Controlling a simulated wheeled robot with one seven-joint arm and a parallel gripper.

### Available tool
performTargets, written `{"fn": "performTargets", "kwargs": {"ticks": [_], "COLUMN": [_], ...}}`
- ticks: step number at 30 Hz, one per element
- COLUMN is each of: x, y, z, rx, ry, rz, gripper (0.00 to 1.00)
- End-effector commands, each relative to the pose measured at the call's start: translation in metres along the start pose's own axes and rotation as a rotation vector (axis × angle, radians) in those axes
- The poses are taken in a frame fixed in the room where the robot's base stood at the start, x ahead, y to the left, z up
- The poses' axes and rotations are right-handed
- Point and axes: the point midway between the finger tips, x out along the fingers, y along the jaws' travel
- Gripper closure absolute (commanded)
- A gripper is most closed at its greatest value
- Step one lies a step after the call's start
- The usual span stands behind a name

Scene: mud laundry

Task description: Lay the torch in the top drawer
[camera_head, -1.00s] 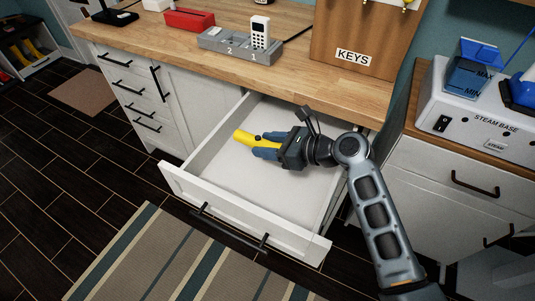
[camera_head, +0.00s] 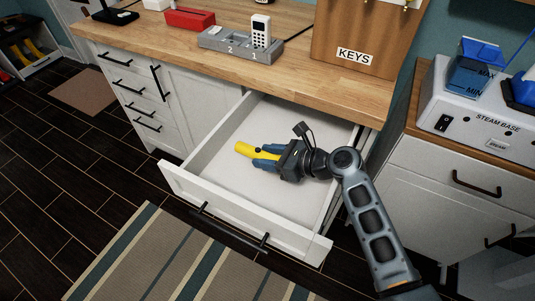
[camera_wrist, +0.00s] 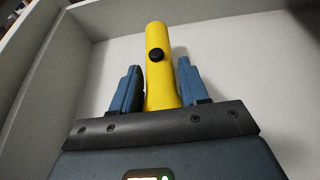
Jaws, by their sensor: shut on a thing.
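The torch (camera_head: 247,149) is yellow with a round black button. It also shows in the wrist view (camera_wrist: 159,80), lying lengthwise between the two blue fingers. My gripper (camera_head: 262,158) is shut on the torch inside the open top drawer (camera_head: 190,188). In the wrist view my gripper (camera_wrist: 158,88) has a finger on each side of the torch, and the drawer's pale floor (camera_wrist: 225,65) lies around and below it. I cannot tell whether the torch touches the floor. The torch's rear end is hidden by my gripper.
The wooden countertop (camera_head: 240,68) overhangs the drawer's back. A steam base (camera_head: 480,120) stands on the right cabinet. The rest of the drawer is empty.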

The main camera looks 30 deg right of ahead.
Motion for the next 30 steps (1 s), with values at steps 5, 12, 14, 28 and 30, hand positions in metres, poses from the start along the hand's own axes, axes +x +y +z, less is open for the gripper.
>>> {"fn": "performTargets", "kwargs": {"ticks": [5,12,14,28,30], "x": [0.002,0.001,0.001,-0.009,-0.022], "y": [0.0,0.0,0.0,-0.001,-0.001], "z": [-0.003,-0.003,-0.003,0.008,0.007], "rx": [-0.001,-0.001,-0.001,-0.001,0.001], "ry": [-0.001,0.0,0.0,0.0,0.0], "rz": [-0.001,-0.001,0.0,-0.003,-0.003], "gripper": [0.91,0.38,0.33,0.3,0.3]}}
